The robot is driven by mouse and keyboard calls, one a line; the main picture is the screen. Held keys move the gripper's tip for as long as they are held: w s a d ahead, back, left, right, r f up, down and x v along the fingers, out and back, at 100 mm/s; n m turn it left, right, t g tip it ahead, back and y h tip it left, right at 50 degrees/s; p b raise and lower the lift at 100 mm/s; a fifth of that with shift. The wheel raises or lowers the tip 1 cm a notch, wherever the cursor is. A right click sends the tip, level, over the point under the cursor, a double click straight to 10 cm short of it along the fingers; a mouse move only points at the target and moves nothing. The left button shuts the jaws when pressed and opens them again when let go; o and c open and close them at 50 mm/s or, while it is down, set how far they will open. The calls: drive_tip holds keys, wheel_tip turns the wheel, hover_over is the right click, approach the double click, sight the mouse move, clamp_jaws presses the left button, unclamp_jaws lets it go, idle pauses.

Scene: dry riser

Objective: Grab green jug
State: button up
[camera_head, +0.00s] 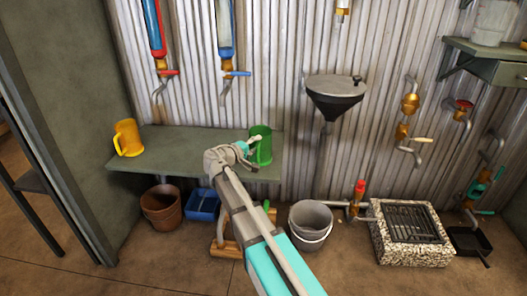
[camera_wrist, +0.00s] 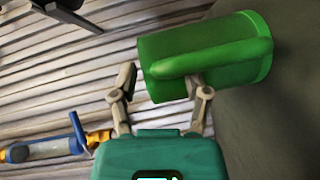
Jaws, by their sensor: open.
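The green jug (camera_head: 262,146) stands on the grey-green shelf (camera_head: 185,148) against the corrugated wall. In the wrist view the green jug (camera_wrist: 225,38) fills the upper right and looks sideways, with its long handle facing me. My gripper (camera_head: 250,146) is right at the jug, on its left side in the head view. In the wrist view my gripper (camera_wrist: 161,78) is open, with nothing clamped. Its right fingertip overlaps the jug beside the handle; I cannot tell whether they touch. Its left fingertip is just off the jug's end.
A yellow jug (camera_head: 128,138) stands at the shelf's left end. Red (camera_head: 154,28) and blue (camera_head: 225,28) tubes with taps hang above. A black funnel (camera_head: 334,95) is mounted right of the shelf. A brown pot (camera_head: 161,207), blue bin (camera_head: 202,204) and grey bucket (camera_head: 311,224) stand below.

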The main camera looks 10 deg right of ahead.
idle(0.4)
clamp_jaws()
